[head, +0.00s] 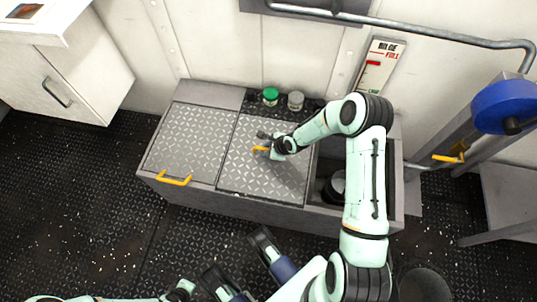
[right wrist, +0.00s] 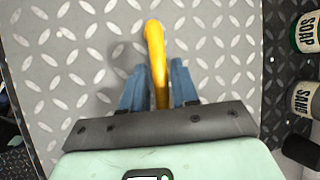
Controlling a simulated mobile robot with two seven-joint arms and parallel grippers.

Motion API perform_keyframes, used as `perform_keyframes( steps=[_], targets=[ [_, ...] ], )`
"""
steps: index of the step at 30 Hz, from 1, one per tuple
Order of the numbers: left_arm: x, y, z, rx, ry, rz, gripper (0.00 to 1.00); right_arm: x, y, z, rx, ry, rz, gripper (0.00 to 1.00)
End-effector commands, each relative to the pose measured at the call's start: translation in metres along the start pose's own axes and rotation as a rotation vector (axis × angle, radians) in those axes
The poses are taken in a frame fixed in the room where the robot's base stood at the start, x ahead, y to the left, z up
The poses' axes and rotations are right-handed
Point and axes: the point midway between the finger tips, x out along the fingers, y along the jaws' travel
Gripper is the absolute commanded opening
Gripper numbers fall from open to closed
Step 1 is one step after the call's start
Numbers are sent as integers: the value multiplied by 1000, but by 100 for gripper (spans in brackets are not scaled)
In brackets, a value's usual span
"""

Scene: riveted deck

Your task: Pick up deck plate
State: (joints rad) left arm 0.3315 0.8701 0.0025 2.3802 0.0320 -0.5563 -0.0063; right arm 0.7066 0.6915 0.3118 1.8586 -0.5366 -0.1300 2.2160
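The deck plate (head: 255,178) is a grey diamond-tread panel over the middle of a low grey box, and its surface fills much of the right wrist view (right wrist: 85,60). Its yellow handle (right wrist: 155,45) stands up between the blue fingers of my right gripper (right wrist: 160,85). In the head view my right gripper (head: 266,146) is over the plate. I cannot tell whether the plate is raised. My left gripper (head: 240,264) seems to show at the bottom, fingers apart and empty, its base cut off.
A second tread plate (head: 190,138) with a yellow handle (head: 174,180) covers the box's left part. The right bay is open, with a dark round object (head: 335,187) inside. A green-lidded soap jar (head: 270,96) and a sand jar (head: 295,100) stand behind the plate.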

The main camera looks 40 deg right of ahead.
Motion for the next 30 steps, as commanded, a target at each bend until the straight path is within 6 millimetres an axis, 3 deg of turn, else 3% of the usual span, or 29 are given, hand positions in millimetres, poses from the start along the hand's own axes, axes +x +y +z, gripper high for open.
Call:
perform_keyframes(
  steps=[1,2,3,30],
  targets=[
    [0,0,0,0,0,0,0,0,0,0,0,0,0,11],
    [0,0,0,0,0,0,0,0,0,0,0,0,0,1],
    [0,0,0,0,0,0,0,0,0,0,0,0,0,0],
    [0,0,0,0,0,0,0,0,2,-1,-3,2,5,0]
  ],
)
